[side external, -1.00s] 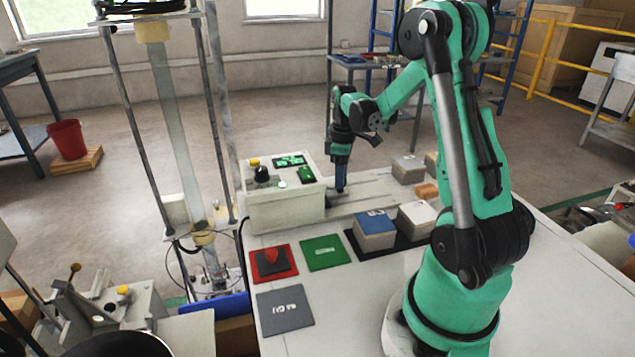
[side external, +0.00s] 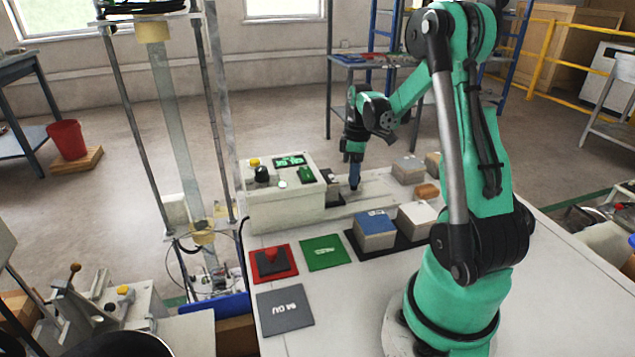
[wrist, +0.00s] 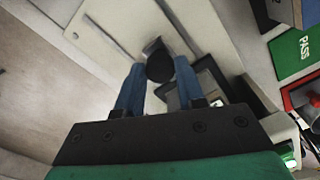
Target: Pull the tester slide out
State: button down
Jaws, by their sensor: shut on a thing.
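The tester (side external: 285,200) is a light box with a green display, a dark knob and buttons, on the bench left of my gripper (side external: 354,184). The dark tester slide (side external: 333,188) shows outside the box's right side, between box and gripper. In the wrist view, my gripper's blue fingers (wrist: 160,72) are shut on the slide's round black handle (wrist: 158,64). The dark-framed slide (wrist: 211,77) lies just right of the handle there. The handle is mostly hidden by the fingers in the side view.
A pale track plate (side external: 385,188) runs right of the tester. Grey, blue-topped and white-topped blocks (side external: 376,229) stand nearby, with a small orange block (side external: 427,191). Red, green PASS (side external: 324,252) and grey (side external: 286,310) pads lie in front.

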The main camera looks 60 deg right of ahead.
jog(key=shift+s+d, duration=2.1)
jog(key=c, duration=0.6)
grip_release()
jog(key=shift+o, duration=0.2)
notch_tip(320, 180, up, 6)
